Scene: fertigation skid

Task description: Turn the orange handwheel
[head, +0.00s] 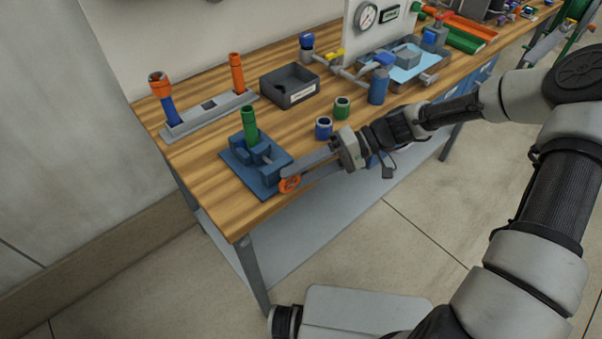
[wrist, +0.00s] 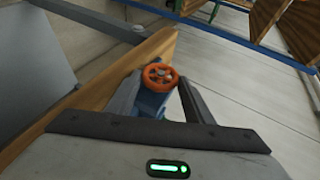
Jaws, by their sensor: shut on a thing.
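The orange handwheel (head: 289,184) is at the front of a blue vise-like fixture (head: 258,165) near the front edge of the wooden bench. In the wrist view, the spoked wheel (wrist: 160,77) shows between the far ends of my fingers. My gripper (head: 288,178) reaches in from the right with its fingertips at the wheel, and it is shut on the wheel. The exact contact at the rim is partly hidden. A green cylinder (head: 249,124) stands upright in the fixture.
A blue ring (head: 324,128) and a green ring (head: 342,107) stand on the bench near my gripper. A dark open bin (head: 290,86) and a grey rack (head: 209,114) with orange-topped pieces stand behind. The bench's front left corner (head: 235,236) is clear.

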